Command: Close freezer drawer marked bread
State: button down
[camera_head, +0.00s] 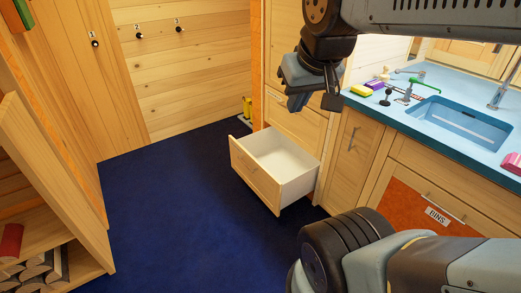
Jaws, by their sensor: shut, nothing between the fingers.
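A wooden drawer (256,178) with a white inside stands pulled out, low in the tall wooden cabinet at the middle of the view. It looks empty. Its front has a small handle, and no "bread" label can be read on it. My gripper (311,103) is above the drawer and a little to its right, apart from it, in front of the cabinet's upper panels. It is shut and holds nothing. My arm hides part of the cabinet above.
A blue counter with a sink (460,124) is on the right, over a cabinet marked BINS (437,215). Yellow objects (247,107) stand on the floor behind the drawer. A wooden shelf with logs (45,262) is at lower left. The blue floor (180,220) left of the drawer is clear.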

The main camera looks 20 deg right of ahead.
aim_at(280, 171)
jog(key=z, duration=0.3)
jog(key=i, duration=1.25)
jog(key=z, duration=0.3)
